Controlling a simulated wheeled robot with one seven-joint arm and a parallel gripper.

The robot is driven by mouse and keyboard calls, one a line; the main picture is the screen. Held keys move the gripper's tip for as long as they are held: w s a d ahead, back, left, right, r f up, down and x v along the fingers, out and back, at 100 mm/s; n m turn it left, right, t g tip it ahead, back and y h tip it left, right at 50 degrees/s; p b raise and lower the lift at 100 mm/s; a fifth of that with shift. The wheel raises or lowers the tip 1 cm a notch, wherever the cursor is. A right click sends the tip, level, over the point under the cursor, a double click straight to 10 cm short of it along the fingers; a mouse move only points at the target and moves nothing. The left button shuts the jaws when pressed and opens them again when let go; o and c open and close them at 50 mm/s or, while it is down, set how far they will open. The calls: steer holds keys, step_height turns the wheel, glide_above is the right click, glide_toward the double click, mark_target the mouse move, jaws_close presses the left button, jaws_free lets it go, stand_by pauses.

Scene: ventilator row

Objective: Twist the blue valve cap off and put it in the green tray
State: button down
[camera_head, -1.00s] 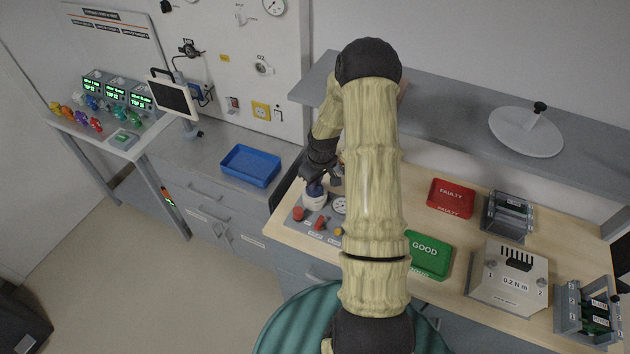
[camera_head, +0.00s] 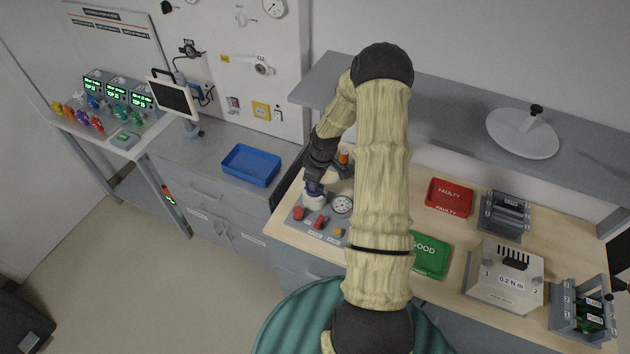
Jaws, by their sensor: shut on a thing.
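The blue valve cap (camera_head: 314,188) sits at the top of a white valve body (camera_head: 314,201) on a grey test panel. My gripper (camera_head: 315,184) points down from above and is shut on the cap. The fingers and wrist hide most of the cap, so I cannot tell how far it is turned. The green tray (camera_head: 431,257), marked GOOD, lies on the wooden bench to the right, its left part hidden behind my arm.
Beside the valve are a gauge (camera_head: 342,204), a red knob (camera_head: 298,213) and other knobs. A red FAULTY tray (camera_head: 449,198) lies behind the green one. A grey shelf (camera_head: 455,125) overhangs the bench. A torque box (camera_head: 507,277) stands right; a blue tray (camera_head: 251,165) left.

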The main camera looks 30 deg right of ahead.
steer(key=shift+r+p, duration=1.55)
steer(key=shift+r, duration=0.65)
steer(key=shift+a, duration=0.1)
